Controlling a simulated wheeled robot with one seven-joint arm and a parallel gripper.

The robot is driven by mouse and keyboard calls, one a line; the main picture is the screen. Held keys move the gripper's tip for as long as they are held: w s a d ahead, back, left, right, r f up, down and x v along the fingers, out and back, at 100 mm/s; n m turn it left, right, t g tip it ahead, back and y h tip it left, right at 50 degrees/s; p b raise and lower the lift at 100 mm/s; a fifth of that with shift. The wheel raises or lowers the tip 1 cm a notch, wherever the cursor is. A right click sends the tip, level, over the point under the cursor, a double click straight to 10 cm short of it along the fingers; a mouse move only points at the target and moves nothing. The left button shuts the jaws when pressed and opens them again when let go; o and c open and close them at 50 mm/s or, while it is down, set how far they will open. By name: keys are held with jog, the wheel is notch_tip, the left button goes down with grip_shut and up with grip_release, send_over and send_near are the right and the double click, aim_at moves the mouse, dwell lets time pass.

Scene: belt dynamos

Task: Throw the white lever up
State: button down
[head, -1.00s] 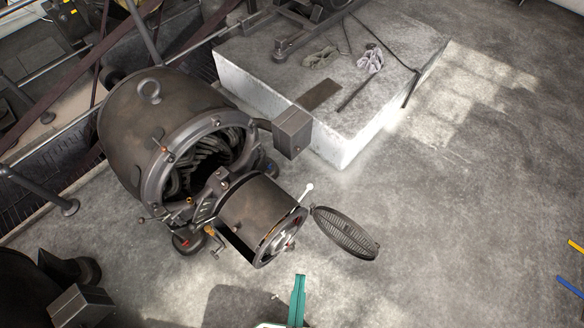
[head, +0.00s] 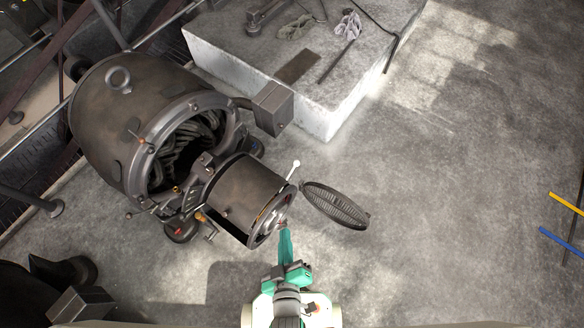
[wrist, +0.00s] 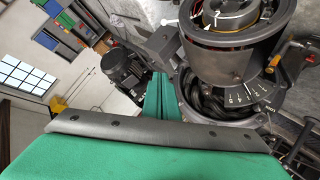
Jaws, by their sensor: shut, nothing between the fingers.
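The white lever (head: 294,168) is a thin rod with a white ball end. It sticks out from the right side of the small drum (head: 243,195) at the dynamo's front, pointing up and slightly right in the head view. A white ball-ended rod (wrist: 171,23) also shows beside the drum in the wrist view. My gripper (head: 285,234) is green, shut and empty. Its tip is by the drum's lower right end face, below the lever and apart from it. In the wrist view my gripper's green finger (wrist: 160,97) points toward the dynamo.
The large dynamo body (head: 122,115) stands behind the drum. A dark oval grille cover (head: 336,205) is right of the drum, close to the lever. A grey box (head: 272,108) juts out above. A pale plinth (head: 335,110) stands behind. Floor on the right is mostly clear.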

jog(key=w+a+f+n+g+h, duration=0.1)
jog(key=w+f+n+g, duration=0.1)
jog(key=w+f+n, duration=0.2)
jog(key=w+f+n+g+h, duration=0.1)
jog(key=w+f+n, duration=0.3)
jog(key=w+n, duration=0.6)
jog(key=w+a+f+n+g+h, duration=0.1)
jog(key=w+f+n+g, duration=0.2)
jog(key=w+f+n, duration=0.2)
jog(key=shift+w+a+n+h, duration=0.2)
jog(key=shift+w+n, duration=0.45)
jog(key=shift+w, duration=0.35)
jog(key=shift+w+a+n+h, duration=0.1)
jog(key=shift+w+n+h, duration=0.1)
jog(key=shift+w+n, duration=0.6)
jog(key=shift+w+r+n+g, duration=0.1)
jog(key=shift+w+n+g, duration=0.2)
jog(key=shift+w, duration=0.25)
